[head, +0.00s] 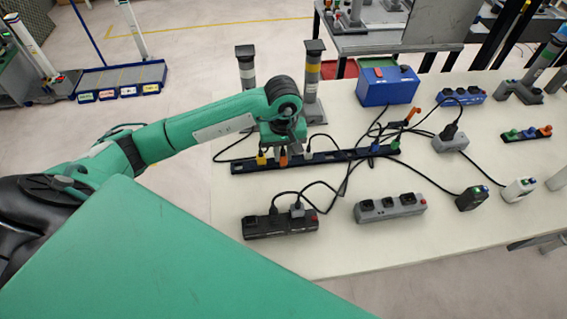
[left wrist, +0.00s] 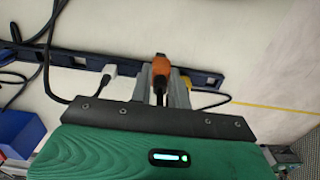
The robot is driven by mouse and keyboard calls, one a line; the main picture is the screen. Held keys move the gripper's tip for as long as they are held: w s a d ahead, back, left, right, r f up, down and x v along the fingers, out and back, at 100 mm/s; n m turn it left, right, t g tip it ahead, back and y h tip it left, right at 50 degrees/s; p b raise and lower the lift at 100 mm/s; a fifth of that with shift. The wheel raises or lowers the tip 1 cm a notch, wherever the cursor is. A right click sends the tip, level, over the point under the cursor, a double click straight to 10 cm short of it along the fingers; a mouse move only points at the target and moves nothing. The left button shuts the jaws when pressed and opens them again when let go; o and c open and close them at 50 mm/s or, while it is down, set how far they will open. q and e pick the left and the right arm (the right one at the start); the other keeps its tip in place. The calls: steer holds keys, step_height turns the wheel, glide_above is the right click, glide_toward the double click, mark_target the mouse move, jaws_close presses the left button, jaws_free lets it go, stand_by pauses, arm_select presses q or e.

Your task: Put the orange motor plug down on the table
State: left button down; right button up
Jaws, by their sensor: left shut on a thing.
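My left gripper (head: 283,156) points down over the long dark blue socket rail on the table. It is shut on the orange motor plug (head: 283,161). The plug also shows in the left wrist view (left wrist: 160,67), between the two fingers, with a dark cable end towards the palm. It lies in front of the rail there; I cannot tell whether it touches it. My right gripper is not in view.
The dark rail (head: 330,158) holds a yellow plug (head: 261,160) left of the gripper and a white plug (left wrist: 110,70) beside it. A black power strip (head: 280,226) and a grey one (head: 390,209) stand nearer. Cables cross the middle. A blue box (head: 387,87) stands behind.

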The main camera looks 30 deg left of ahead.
mark_target(283, 168)
arm_select(q)
step_height(283, 168, down, 3)
steer(key=shift+r, duration=0.1)
step_height(283, 168, down, 3)
steer(key=shift+f+p, duration=0.1)
steer(key=shift+p, duration=0.55)
steer(key=shift+f, duration=0.45)
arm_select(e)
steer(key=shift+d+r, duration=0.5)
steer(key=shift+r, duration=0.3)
arm_select(q)
steer(key=shift+f, duration=0.15)
steer(key=c, duration=1.3)
jaws_free()
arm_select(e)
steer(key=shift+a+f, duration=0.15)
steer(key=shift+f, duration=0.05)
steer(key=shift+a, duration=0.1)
